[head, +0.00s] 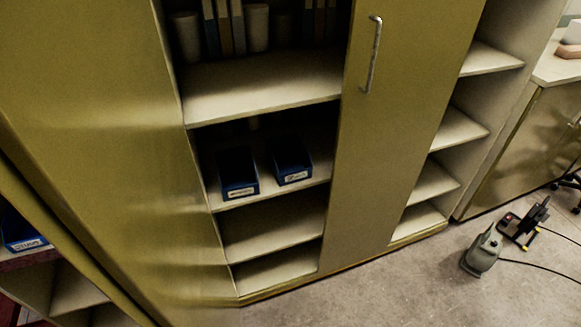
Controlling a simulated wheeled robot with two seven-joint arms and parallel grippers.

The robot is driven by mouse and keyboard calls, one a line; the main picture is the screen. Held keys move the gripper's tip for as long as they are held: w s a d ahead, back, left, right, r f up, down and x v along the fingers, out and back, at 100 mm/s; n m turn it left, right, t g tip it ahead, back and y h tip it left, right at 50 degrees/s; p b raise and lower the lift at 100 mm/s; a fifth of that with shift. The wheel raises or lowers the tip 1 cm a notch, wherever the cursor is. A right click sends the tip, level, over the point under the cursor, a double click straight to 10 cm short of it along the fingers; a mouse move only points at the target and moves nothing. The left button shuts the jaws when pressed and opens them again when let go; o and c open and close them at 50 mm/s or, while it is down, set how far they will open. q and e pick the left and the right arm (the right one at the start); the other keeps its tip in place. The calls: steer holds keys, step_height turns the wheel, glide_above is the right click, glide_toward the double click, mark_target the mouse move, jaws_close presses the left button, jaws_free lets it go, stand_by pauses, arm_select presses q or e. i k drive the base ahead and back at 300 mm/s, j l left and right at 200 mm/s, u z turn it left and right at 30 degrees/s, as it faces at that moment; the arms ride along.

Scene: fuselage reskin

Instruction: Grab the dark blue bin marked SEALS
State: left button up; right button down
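Two dark blue open bins stand side by side on a middle shelf of the olive-yellow cabinet: a left bin (236,168) and a right bin (289,158). Each has a white label on its front. The left label's word looks longer and the right one's shorter, but both are too small to read surely, so I cannot tell which is marked SEALS. A third, brighter blue bin (20,232) with a white label is partly in view at the far left edge, on another shelf. Neither of my grippers is in view.
A cabinet door (405,120) with a metal handle (374,55) covers the section right of the bins. Books and containers fill the shelf (262,90) above. Shelves below the bins look empty. A grey-green device (482,252) and a black tool (528,220) with cables lie on the floor.

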mark_target(288, 158)
steer(key=k+u, duration=0.3)
steer(key=k+j+u, duration=0.15)
steer(key=k+u, duration=0.15)
steer(key=i+l+u, duration=0.5)
steer(key=l+u, duration=0.2)
steer(key=l, duration=0.25)
steer(key=i+l+u, duration=0.25)
steer(key=l, duration=0.15)
steer(key=k+j, duration=0.05)
steer(key=k, duration=0.05)
